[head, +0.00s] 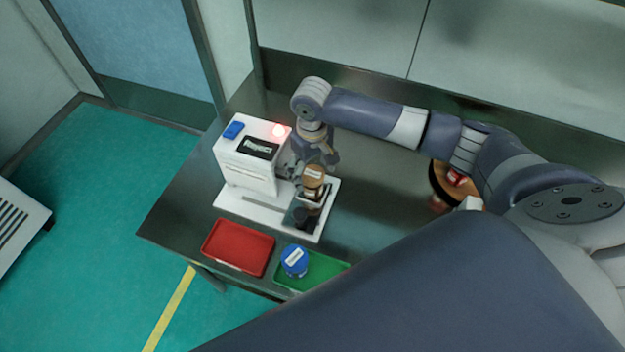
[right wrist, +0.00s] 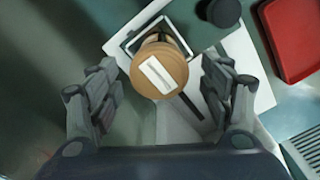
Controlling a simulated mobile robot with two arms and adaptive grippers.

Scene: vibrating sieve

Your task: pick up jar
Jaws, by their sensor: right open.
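A jar (head: 314,176) with an orange-brown lid and a white label stands on the white base of the sieve machine. In the right wrist view the jar (right wrist: 159,70) is seen from above, over a dark square frame, between the two fingers. My right gripper (head: 318,160) is open, just behind and above the jar in the head view. In the right wrist view the fingers of my right gripper (right wrist: 160,98) are spread on either side of the jar, with gaps on both sides. My left gripper is not in view.
The white sieve machine (head: 235,168) has a lit red light and a blue button. A dark round piece (head: 300,215) sits near its front. A red tray (head: 238,248) and a green tray (head: 325,272) holding a blue-lidded jar (head: 294,260) are at the front edge. A round wooden-topped item (head: 445,180) stands right.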

